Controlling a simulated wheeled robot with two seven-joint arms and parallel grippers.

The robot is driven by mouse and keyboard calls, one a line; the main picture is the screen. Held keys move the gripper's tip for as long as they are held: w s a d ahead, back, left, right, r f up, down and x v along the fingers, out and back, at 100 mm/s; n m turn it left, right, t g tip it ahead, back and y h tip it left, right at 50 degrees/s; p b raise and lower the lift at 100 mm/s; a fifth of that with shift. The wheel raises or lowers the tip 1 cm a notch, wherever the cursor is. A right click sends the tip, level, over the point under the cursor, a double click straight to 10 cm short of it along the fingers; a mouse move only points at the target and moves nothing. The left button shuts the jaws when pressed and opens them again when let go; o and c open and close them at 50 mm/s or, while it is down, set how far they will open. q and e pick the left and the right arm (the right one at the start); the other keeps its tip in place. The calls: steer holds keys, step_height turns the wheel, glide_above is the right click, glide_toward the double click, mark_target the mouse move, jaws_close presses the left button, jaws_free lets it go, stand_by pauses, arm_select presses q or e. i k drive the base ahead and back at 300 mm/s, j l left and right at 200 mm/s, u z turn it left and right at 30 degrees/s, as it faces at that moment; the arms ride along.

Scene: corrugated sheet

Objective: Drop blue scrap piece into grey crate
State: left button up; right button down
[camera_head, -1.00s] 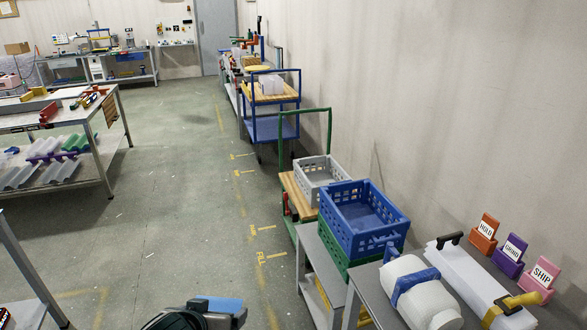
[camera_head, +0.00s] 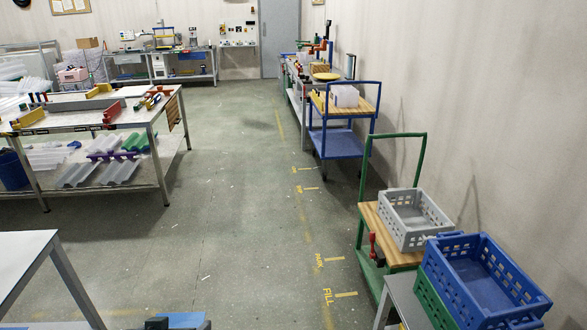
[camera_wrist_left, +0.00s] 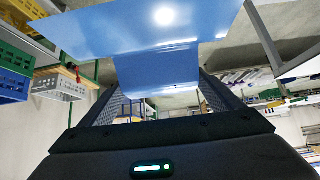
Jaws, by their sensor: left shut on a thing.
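In the head view only part of the blue piece (camera_head: 184,320) shows at the bottom edge, next to the dark top of my gripper. The grey crate (camera_head: 414,222) stands on the wooden top of a green-framed cart at the right, well apart from the gripper. The crate looks empty. My right gripper is not in view.
A blue crate (camera_head: 480,275) stacked on a green one sits on a bench at the lower right. A blue cart (camera_head: 340,146) stands farther along the wall. A table corner (camera_head: 30,262) is at the lower left. The floor (camera_head: 235,215) between is clear.

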mark_target(412, 218)
steer(key=i+j, duration=0.1)
steer(key=i, duration=0.5)
steer(key=i+j+u, duration=0.1)
steer(key=i, duration=0.5)
steer(key=i+z, duration=0.15)
steer(key=i, duration=0.45)
steer(key=i+j+z, duration=0.15)
steer(key=i, duration=0.4)
steer(key=i+z, duration=0.25)
steer(key=z, duration=0.15)
steer(key=i+z, duration=0.2)
steer(key=z, duration=0.2)
steer(key=i+j+z, duration=0.1)
steer(key=i+z, duration=0.15)
steer(key=z, duration=0.15)
steer(key=i+z, duration=0.15)
steer(key=z, duration=0.3)
steer(key=i+z, duration=0.2)
steer(key=z, duration=0.25)
steer(key=i+j+z, duration=0.1)
steer(key=z, duration=0.3)
steer(key=i+j+z, duration=0.2)
steer(key=z, duration=0.15)
steer(key=i, duration=0.1)
